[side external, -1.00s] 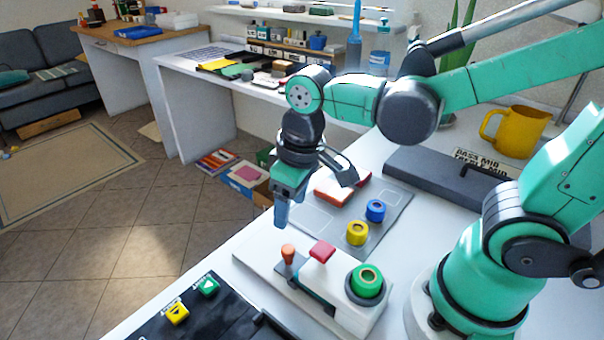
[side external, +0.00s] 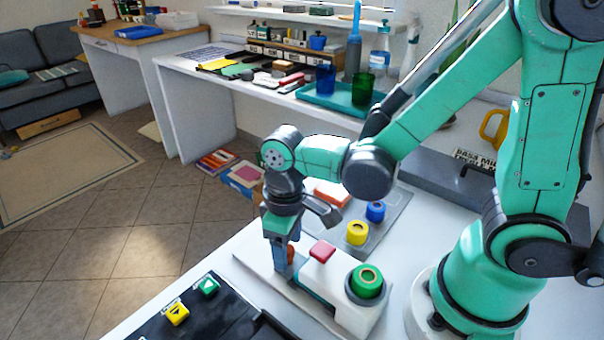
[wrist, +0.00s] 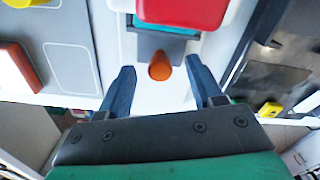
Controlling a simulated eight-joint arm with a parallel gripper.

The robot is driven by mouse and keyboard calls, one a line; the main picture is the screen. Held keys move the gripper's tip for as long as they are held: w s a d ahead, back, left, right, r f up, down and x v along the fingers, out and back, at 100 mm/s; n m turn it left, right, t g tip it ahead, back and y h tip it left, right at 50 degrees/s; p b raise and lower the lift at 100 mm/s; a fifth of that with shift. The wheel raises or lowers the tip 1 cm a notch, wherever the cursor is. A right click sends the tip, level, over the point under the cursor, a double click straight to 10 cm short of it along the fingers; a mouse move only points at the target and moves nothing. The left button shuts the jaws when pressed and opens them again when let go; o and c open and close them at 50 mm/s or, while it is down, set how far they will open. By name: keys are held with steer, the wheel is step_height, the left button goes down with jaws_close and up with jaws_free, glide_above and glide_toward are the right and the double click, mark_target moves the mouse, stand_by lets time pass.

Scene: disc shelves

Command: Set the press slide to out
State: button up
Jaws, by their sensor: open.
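The press is a white block on a pale base (side external: 254,262) on the white table. It has a red cap (side external: 322,251) and a green ring-shaped piece (side external: 366,281) in a holder. Its slide has an orange knob (side external: 290,255), partly hidden by my gripper in the side view. In the wrist view the orange knob (wrist: 160,67) stands on a grey strip next to the red cap (wrist: 183,12). My gripper (wrist: 160,88) is open, pointing down, with one finger on each side of the knob and visible gaps to both. My gripper (side external: 281,262) is low over the base in the side view.
A grey board with a yellow ring (side external: 357,233), a blue ring (side external: 375,211) and a red-orange block (side external: 331,193) lies behind the press.

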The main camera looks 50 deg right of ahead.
jaws_close()
stand_by(1.4)
